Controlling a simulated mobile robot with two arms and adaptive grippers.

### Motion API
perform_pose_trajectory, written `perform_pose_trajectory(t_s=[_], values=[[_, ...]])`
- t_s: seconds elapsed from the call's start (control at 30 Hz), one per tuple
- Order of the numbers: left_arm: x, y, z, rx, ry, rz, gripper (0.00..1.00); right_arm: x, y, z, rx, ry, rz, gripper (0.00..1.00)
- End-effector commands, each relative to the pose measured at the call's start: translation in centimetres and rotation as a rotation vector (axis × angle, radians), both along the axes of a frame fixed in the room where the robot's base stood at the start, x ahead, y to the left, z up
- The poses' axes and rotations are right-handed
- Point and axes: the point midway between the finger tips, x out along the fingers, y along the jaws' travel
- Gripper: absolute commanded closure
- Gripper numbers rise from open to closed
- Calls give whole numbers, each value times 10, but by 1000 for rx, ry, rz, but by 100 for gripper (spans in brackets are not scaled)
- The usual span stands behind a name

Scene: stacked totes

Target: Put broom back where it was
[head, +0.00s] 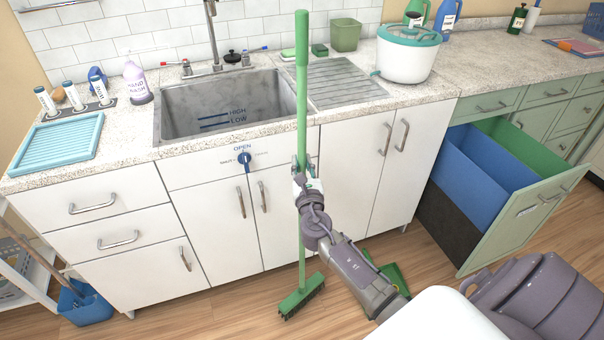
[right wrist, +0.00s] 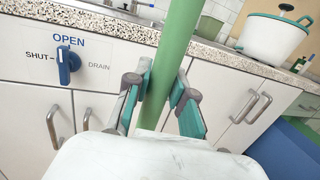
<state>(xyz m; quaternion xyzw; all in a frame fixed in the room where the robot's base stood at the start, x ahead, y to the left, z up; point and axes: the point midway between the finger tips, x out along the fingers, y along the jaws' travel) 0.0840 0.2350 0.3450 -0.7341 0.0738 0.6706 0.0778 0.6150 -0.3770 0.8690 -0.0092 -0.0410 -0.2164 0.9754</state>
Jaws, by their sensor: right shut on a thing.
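The green broom (head: 302,100) stands nearly upright in front of the sink cabinet in the head view. Its brush head (head: 302,296) is low, at or just above the floor; I cannot tell if it touches. My right gripper (head: 305,170) is shut on the handle at about mid-length. In the right wrist view the green handle (right wrist: 178,60) passes between the two teal-padded fingers of this gripper (right wrist: 163,95). A green dustpan-like piece (head: 392,278) lies on the floor, partly hidden behind my right arm. My left gripper is not in view.
The sink (head: 180,122) and counter lie behind the broom, with a white pot (head: 407,55) at right. An open pull-out bin drawer (head: 520,215) juts out at right. A blue bucket (head: 85,303) and white shelf stand at left. The floor before the left cabinets is clear.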

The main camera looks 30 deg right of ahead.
Motion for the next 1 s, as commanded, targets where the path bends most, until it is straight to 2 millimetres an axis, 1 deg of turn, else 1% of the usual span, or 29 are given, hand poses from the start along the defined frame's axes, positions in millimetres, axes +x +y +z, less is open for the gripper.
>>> perform_pose_trajectory(t_s=[0.03,0.13,0.4,0.53,0.57,0.6,0.67,0.7,1.0], values=[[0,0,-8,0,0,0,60,0,0,-12,-1,0,0,100],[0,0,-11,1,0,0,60,0,0,-20,-1,0,0,100],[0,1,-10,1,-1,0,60,0,0,-21,0,-3,0,100],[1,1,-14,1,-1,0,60,0,0,-25,-1,-3,0,100],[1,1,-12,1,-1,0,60,-1,0,-25,0,1,0,72],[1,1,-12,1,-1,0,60,-1,0,-25,0,1,0,66],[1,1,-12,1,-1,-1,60,-1,0,-25,0,1,0,55],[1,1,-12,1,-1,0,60,-1,0,-25,0,1,0,52],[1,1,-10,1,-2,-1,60,-1,0,-22,1,0,0,52]])
